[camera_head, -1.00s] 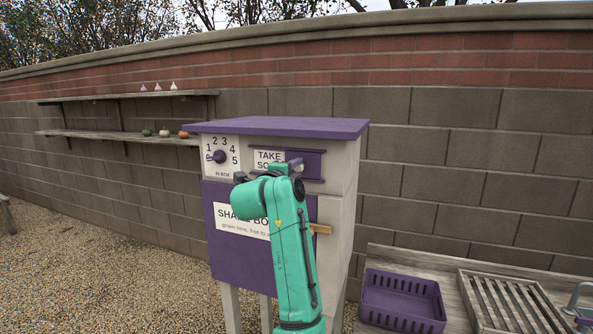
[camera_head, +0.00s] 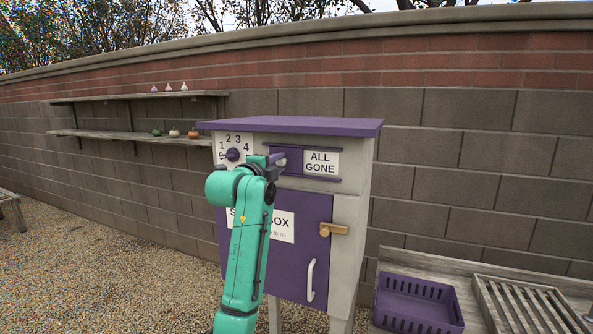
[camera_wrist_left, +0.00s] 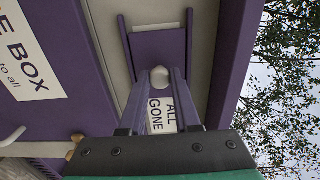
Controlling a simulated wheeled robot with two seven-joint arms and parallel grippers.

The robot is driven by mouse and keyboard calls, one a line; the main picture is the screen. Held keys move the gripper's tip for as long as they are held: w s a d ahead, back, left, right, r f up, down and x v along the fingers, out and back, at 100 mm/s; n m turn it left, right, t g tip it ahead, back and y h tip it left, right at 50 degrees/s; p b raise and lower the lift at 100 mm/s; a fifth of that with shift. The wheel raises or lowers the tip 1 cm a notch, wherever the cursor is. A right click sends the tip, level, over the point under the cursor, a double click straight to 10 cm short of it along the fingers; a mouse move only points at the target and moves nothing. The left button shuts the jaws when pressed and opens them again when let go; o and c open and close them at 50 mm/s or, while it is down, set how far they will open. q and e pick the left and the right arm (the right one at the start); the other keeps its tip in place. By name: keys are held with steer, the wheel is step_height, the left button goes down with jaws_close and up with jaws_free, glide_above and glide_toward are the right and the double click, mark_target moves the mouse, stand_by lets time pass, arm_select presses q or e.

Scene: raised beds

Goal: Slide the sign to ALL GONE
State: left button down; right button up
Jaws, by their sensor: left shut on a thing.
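The sign on the front of the share box (camera_head: 350,215) shows the words ALL GONE (camera_head: 321,163) at its right end. A purple sliding cover (camera_head: 291,157) sits over the left part of the sign's track. My left gripper (camera_head: 277,158) is in front of that cover. In the left wrist view its two fingers (camera_wrist_left: 160,82) are shut on a pale round knob (camera_wrist_left: 160,76) on the cover (camera_wrist_left: 158,46). The ALL GONE lettering (camera_wrist_left: 164,115) shows between the fingers. My right gripper is in neither view.
A dial (camera_head: 233,154) with numbers is left of the sign. The purple door (camera_head: 290,205) below has a wooden latch (camera_head: 333,229) and a white handle (camera_head: 310,281). A purple basket (camera_head: 417,304) and a slatted tray (camera_head: 525,305) are at right.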

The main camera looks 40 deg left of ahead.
arm_select(q)
steer(key=shift+s+a+f, duration=0.15)
steer(key=shift+s+a, duration=0.05)
steer(key=shift+a, duration=0.35)
steer(key=c, duration=0.8)
jaws_free()
steer(key=shift+o, duration=0.9)
steer(key=shift+a, duration=0.25)
steer(key=shift+s, duration=0.1)
steer(key=b+v, duration=0.6)
steer(key=v, duration=0.8)
steer(key=shift+s+d, duration=0.2)
steer(key=shift+s, duration=0.05)
